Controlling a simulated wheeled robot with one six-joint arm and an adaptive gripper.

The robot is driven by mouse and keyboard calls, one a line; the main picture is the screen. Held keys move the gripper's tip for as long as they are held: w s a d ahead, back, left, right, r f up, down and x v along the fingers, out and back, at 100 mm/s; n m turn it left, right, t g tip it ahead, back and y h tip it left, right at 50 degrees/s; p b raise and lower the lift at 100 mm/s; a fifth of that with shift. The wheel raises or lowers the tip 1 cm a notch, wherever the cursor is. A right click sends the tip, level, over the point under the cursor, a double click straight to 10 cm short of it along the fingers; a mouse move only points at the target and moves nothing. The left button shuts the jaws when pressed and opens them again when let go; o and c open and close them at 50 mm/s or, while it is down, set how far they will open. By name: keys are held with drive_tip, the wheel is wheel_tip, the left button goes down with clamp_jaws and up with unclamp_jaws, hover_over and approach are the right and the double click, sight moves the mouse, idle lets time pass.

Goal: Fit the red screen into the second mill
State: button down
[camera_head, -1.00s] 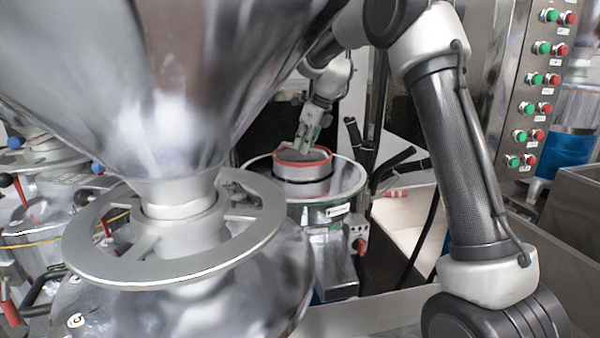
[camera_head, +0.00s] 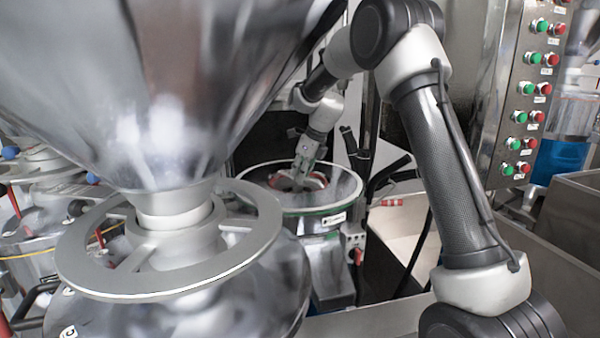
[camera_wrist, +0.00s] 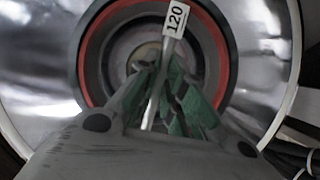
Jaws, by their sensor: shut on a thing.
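The red screen (camera_head: 318,180), a ring with a red rim, sits low in the central opening of the mill (camera_head: 345,186). In the wrist view its red rim (camera_wrist: 227,62) shows as a large circle around my fingers, with the mill's shiny metal top (camera_wrist: 268,40) outside it. My gripper (camera_head: 299,174) reaches down inside the ring from above. In the wrist view its green-padded fingers (camera_wrist: 168,98) are closed on a thin bar across the screen, which carries a white tag marked 120 (camera_wrist: 175,20). Whether the screen is fully seated is hidden.
A large metal hopper (camera_head: 170,90) with a spoked ring (camera_head: 85,275) fills the left foreground. A button panel (camera_head: 525,110) and a steel bin (camera_head: 580,215) stand at right. Black handles (camera_head: 385,175) project beside the mill.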

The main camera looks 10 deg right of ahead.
drive_tip(key=shift+f, duration=0.2)
drive_tip(key=c, duration=1.5)
unclamp_jaws()
drive_tip(key=shift+r, duration=0.4)
drive_tip(key=v, duration=1.2)
drive_tip(key=s+d+r+n+h, duration=0.1)
drive_tip(key=s+d+r+n, duration=0.2)
drive_tip(key=s+n, duration=0.5)
drive_tip(key=s+d+r+n, duration=0.3)
drive_tip(key=s, duration=0.8)
drive_tip(key=s+d+f+n, duration=0.1)
drive_tip(key=s+f+n, duration=0.1)
drive_tip(key=s+n, duration=0.3)
drive_tip(key=s+d+f+n+h, duration=0.1)
drive_tip(key=s+n, duration=0.4)
drive_tip(key=s, duration=0.5)
drive_tip(key=s+d+f+n+t+h, duration=0.1)
drive_tip(key=s+d+f+n, duration=0.2)
drive_tip(key=s+f+n, duration=0.2)
drive_tip(key=shift+s+n, duration=0.5)
drive_tip(key=shift+s, duration=1.05)
